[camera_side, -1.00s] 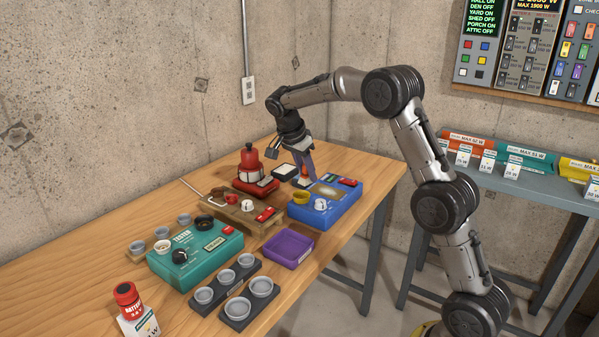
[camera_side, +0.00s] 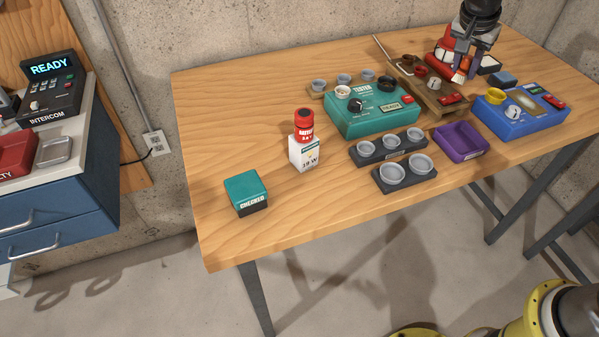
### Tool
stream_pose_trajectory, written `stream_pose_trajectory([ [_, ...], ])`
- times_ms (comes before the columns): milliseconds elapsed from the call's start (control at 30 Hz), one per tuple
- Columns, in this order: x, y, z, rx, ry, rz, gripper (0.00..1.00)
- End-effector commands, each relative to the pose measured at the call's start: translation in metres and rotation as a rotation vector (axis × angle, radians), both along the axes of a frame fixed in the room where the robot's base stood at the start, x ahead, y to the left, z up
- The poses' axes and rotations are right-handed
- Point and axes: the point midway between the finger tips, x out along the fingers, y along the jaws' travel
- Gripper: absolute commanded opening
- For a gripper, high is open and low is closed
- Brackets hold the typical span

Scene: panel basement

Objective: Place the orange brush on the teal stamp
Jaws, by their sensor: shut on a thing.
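The teal stamp (camera_side: 247,190), a small block marked CHECKED, sits at the near left of the wooden table. Its teal top is bare. My gripper (camera_side: 462,68) is at the far right of the table, well away from the stamp. The fingers hide the rest. I cannot tell whether the brush touches anything below it.
A white box with a red battery (camera_side: 304,127) stands right of the stamp. A teal tester (camera_side: 372,108), grey cup holders (camera_side: 407,174), a purple tray (camera_side: 461,141), a wooden stand (camera_side: 428,98) and a blue device (camera_side: 520,112) fill the right. Table around the stamp is clear.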

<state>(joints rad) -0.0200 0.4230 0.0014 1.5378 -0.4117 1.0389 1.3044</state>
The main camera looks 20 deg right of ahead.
Motion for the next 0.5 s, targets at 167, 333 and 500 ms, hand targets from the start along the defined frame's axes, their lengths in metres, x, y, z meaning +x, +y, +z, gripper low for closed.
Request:
stream_pose_trajectory([
  [167, 0.001, 0.094, 0.01, 0.001, -0.003, 0.267, 0.0],
  [333, -0.013, 0.176, 0.019, 0.001, -0.001, 0.493, 0.0],
  [500, -0.041, 0.255, 0.028, 0.001, -0.002, 0.701, 0.0],
])
